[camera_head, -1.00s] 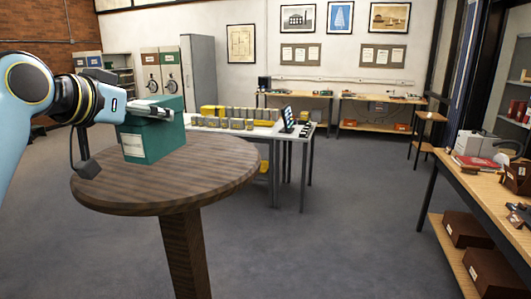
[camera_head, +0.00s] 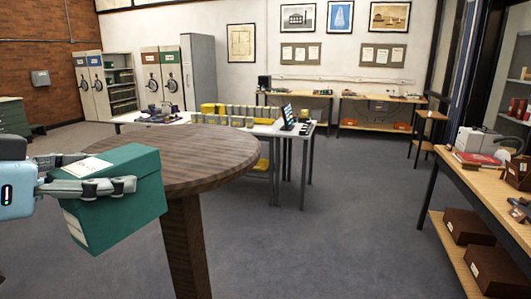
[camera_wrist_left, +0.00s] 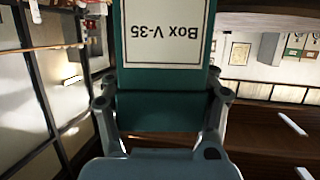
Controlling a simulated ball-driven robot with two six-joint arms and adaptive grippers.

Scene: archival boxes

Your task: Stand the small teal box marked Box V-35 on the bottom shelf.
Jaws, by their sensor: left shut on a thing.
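My left gripper (camera_head: 104,174) is shut on the teal box (camera_head: 128,208), holding it by its upper part at the left, in front of the round table. The box is tilted in the picture, with a white label on its top edge and another on its front. In the left wrist view the box (camera_wrist_left: 160,78) sits between the fingers, and its label reads Box V-35 upside down. A grey shelf unit (camera_head: 121,83) with several shelves stands at the back left. My right gripper is not in view.
The round wooden table (camera_head: 190,160) is bare. A white table (camera_head: 265,130) with yellow and grey boxes stands behind it. A workbench (camera_head: 480,178) at the right has brown boxes (camera_head: 468,226) on its lower shelf. Grey floor between them is clear.

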